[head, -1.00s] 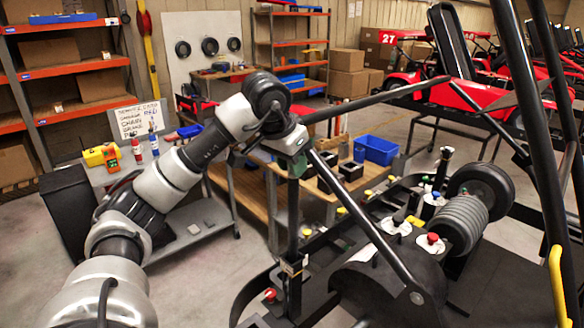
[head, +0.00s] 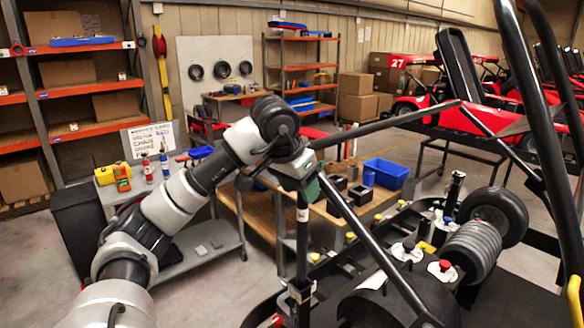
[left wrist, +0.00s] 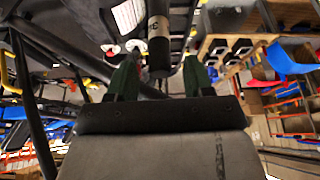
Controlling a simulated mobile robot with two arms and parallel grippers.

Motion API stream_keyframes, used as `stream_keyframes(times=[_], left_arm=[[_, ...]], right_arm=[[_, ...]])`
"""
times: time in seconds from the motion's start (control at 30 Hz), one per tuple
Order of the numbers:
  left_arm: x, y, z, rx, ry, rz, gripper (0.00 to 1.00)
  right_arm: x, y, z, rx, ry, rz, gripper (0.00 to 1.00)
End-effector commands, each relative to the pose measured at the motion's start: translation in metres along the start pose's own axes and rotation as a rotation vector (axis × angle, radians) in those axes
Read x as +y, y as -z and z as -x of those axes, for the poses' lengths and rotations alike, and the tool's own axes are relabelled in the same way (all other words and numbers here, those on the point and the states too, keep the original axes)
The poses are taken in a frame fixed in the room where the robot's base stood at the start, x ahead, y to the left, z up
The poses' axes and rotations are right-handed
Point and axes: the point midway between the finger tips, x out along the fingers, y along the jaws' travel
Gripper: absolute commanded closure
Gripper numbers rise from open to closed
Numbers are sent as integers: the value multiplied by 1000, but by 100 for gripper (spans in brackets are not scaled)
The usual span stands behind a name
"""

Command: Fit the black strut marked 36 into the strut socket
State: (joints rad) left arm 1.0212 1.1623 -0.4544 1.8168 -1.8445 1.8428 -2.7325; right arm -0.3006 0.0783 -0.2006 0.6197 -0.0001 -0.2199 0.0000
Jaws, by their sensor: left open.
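The black strut (head: 302,245) stands upright in the head view, with a pale label near its upper part. Its lower end meets a dark socket (head: 300,291) on the kart frame; how deep it sits is hidden. My left gripper (head: 302,186) is at the strut's upper part, above the label, with its green fingers apart. In the left wrist view the strut (left wrist: 158,48) runs between the open fingers of the left gripper (left wrist: 160,66), with gaps on both sides. Only a 3 of its label can be made out. My right gripper is out of view.
A long diagonal black bar (head: 365,235) crosses close to the right of the strut. A coil spring (head: 472,252) and a wheel (head: 497,215) lie further right. Behind are a wooden bench with a blue bin (head: 386,173) and a grey cart (head: 205,257).

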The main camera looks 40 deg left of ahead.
Motion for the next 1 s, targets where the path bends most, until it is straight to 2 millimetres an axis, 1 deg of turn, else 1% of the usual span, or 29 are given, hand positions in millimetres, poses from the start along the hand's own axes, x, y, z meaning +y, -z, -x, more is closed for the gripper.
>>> stream_keyframes(times=[0.03, 0.17, 0.2, 0.3, 0.43, 0.6, 1.0], left_arm=[[0, 0, 10, 8, 0, 0, 48], [0, 0, 40, 8, -1, 0, 48], [0, 0, 49, 8, 0, 0, 48], [0, 1, 70, 6, 1, 0, 48], [0, 1, 91, 5, 2, 0, 48], [0, 0, 101, 2, 1, 0, 48], [0, 0, 101, 0, -1, 0, 48]], right_arm=[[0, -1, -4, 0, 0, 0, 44], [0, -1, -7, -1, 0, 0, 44], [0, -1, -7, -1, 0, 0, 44], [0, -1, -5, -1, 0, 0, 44], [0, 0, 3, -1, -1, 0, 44], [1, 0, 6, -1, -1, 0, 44], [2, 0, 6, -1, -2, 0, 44]])
